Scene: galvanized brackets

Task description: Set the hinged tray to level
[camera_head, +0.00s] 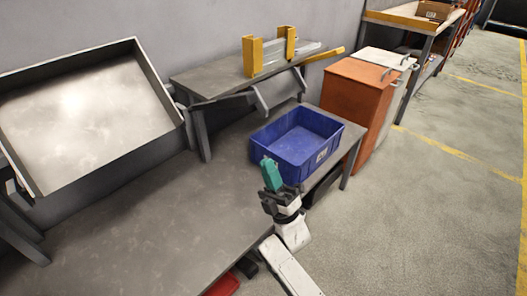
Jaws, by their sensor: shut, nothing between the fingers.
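A large grey metal tray (57,170) with raised walls stands tilted on a frame at the left, over the bench (140,240). Its pale inner floor faces me. The hinge itself cannot be made out. My gripper (268,163), with teal fingers, points up near the front of a blue bin, well to the right of the tray and apart from it. Its fingers are together and hold nothing.
The blue bin (273,156) stands on the bench's right part. Behind it is a raised grey shelf (213,79) with yellow brackets (252,56). An orange cabinet (350,98) and a pale one stand to the right. The floor at right is clear.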

